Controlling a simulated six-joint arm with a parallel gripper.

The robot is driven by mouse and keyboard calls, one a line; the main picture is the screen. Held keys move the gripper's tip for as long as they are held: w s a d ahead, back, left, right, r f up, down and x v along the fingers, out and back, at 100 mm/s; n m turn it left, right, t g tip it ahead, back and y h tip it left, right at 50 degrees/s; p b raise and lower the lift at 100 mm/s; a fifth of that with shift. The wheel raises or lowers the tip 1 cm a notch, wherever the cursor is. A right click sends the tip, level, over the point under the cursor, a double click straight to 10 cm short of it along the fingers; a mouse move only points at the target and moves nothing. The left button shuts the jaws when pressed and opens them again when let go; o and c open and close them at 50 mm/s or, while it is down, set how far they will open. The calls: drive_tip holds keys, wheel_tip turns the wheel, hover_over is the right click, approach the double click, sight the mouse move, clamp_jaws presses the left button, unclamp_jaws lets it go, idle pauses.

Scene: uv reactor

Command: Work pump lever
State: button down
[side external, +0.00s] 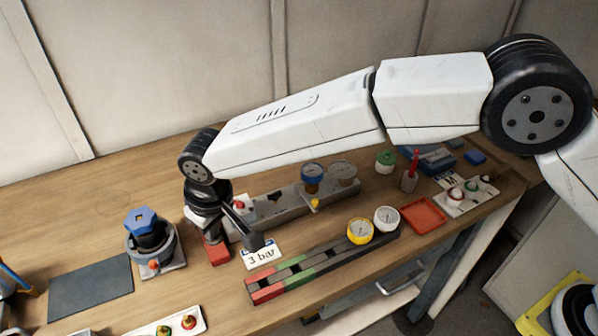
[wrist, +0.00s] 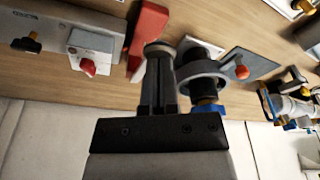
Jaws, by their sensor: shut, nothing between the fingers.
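The pump's red base (side external: 215,250) stands on the bench directly under my gripper (side external: 206,225) in the side view. In the wrist view the red part (wrist: 148,32) lies just beyond and left of my gripper (wrist: 158,55). A dark bar, apparently the pump lever (side external: 239,225), slants down to the right from beside my gripper to a thick dark end. I cannot identify that bar in the wrist view. My gripper is shut with nothing between its fingers. A round grey piece shows at the fingertips; whether they touch it is unclear.
A blue-topped valve (side external: 146,232) stands left of my gripper. A white block with a red knob (wrist: 92,45) and a grey gauge manifold (side external: 283,203) lie close by. A "3 bar" card (side external: 262,256) and a red-green strip (side external: 301,272) lie in front. A dark mat (side external: 90,288) lies left.

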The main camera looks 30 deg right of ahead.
sight(215, 240)
drive_tip(key=shift+f, duration=1.65)
drive_tip(key=shift+r, duration=0.1)
drive_tip(key=shift+w+a+v, duration=0.1)
drive_tip(key=shift+w+v, duration=0.05)
drive_tip(key=shift+v, duration=0.7)
drive_tip(key=shift+w+a+v, duration=0.1)
drive_tip(key=shift+w+v, duration=0.05)
drive_tip(key=shift+v, duration=0.7)
drive_tip(key=shift+w+a+v, duration=0.1)
drive_tip(key=shift+w+v, duration=0.05)
drive_tip(key=shift+v, duration=0.7)
drive_tip(key=shift+f, duration=0.45)
drive_tip(key=shift+f, duration=0.35)
